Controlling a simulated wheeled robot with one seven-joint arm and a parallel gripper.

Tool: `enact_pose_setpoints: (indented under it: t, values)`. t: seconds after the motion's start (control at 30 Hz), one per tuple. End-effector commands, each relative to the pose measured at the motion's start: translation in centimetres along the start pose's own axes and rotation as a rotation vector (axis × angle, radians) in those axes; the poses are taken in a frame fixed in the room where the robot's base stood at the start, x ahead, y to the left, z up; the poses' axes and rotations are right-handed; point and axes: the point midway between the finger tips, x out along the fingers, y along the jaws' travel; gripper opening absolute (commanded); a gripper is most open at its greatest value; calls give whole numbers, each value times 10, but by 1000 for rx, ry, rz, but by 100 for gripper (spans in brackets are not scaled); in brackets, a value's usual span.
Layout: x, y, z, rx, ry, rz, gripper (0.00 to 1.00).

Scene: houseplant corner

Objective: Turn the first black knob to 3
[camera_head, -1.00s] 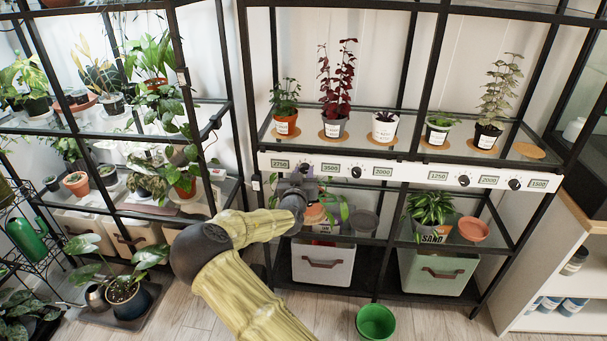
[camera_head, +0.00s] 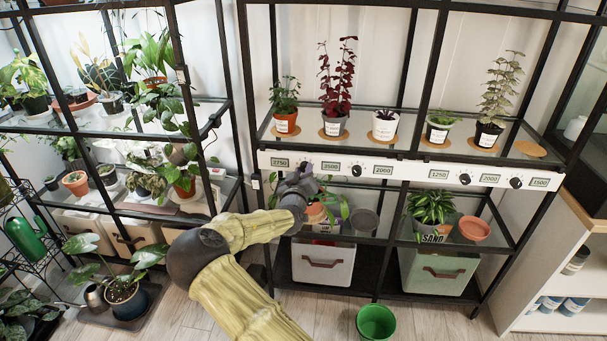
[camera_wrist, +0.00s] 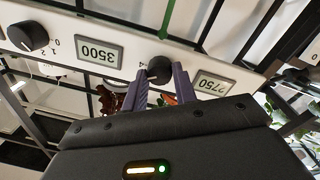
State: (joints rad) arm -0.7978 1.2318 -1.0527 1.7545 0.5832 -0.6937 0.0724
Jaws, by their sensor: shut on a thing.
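A white control strip (camera_head: 410,172) runs along the front of the shelf with black knobs and number displays. The first black knob (camera_wrist: 159,69) sits between the 2750 display (camera_wrist: 212,86) and the 3500 display (camera_wrist: 99,51), which appear upside down in the wrist view. My gripper (camera_wrist: 160,78) is shut on this knob, one purple-grey finger on each side. In the head view my gripper (camera_head: 304,172) reaches the strip and mostly hides the knob. A 4 shows beside the knob; its pointer cannot be made out. The second knob (camera_wrist: 28,36) is free.
Potted plants stand on the glass shelf above the strip, including a dark red one (camera_head: 338,85). A plant in an orange pot (camera_head: 315,212) stands just below my gripper. A green pot (camera_head: 376,322) is on the floor. Black shelf posts flank the strip.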

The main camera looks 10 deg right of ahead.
Motion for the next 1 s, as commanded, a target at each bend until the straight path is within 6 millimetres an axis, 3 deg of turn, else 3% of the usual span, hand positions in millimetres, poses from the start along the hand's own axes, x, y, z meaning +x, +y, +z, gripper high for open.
enact_pose_setpoints:
  t: [0.4,1.0]
  values:
    - [0,-1,1,-279,13,1,5]
    - [0,-1,1,-340,16,1,5]
